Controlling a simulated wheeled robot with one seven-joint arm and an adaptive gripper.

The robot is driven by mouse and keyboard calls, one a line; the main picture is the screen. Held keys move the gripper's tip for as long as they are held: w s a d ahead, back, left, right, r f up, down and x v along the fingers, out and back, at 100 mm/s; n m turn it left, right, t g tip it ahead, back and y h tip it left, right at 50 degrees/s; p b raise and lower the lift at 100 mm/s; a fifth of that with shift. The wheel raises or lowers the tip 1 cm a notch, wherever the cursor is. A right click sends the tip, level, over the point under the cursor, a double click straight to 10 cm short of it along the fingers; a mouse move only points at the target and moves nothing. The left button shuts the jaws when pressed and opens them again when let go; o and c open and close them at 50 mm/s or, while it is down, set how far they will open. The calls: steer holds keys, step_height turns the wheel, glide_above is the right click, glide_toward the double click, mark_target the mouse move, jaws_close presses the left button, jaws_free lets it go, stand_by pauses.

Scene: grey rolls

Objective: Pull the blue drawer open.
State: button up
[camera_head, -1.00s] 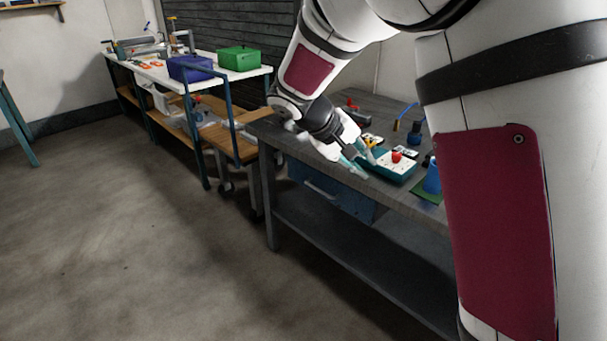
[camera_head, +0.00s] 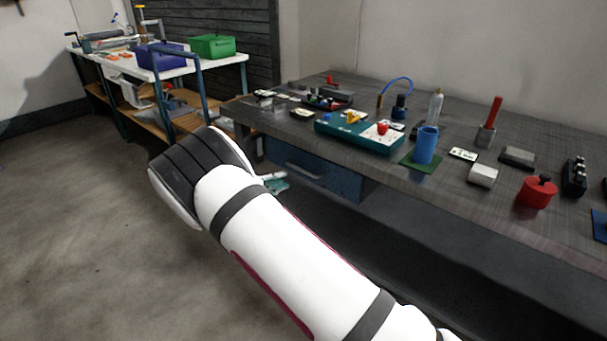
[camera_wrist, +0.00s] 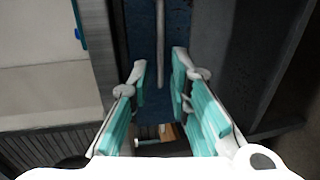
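The blue drawer (camera_head: 335,180) is under the near left part of the dark workbench and looks shut. Its pale bar handle (camera_head: 304,171) runs across the front. In the wrist view, the blue front (camera_wrist: 178,25) lies ahead, with the handle (camera_wrist: 160,45) as a thin grey bar. My gripper (camera_wrist: 160,62) is open, its teal-padded fingers on either side of the handle's line. Whether they touch the handle or reach around it I cannot tell. In the head view, my gripper (camera_head: 279,184) shows only partly, low in front of the drawer; my arm hides the rest.
The workbench top (camera_head: 500,205) holds a teal tray (camera_head: 350,139), a blue cup (camera_head: 426,145), a red weight (camera_head: 537,191) and several small parts. A white-topped bench (camera_head: 170,72) with purple and green boxes stands at the back left. The floor at left is clear.

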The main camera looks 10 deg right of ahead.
mark_target(303, 170)
steer(key=b+x, duration=0.2)
steer(key=x, duration=0.9)
steer(key=shift+w+d, duration=0.25)
steer(key=shift+d, duration=0.1)
steer(key=shift+c, duration=0.6)
jaws_close()
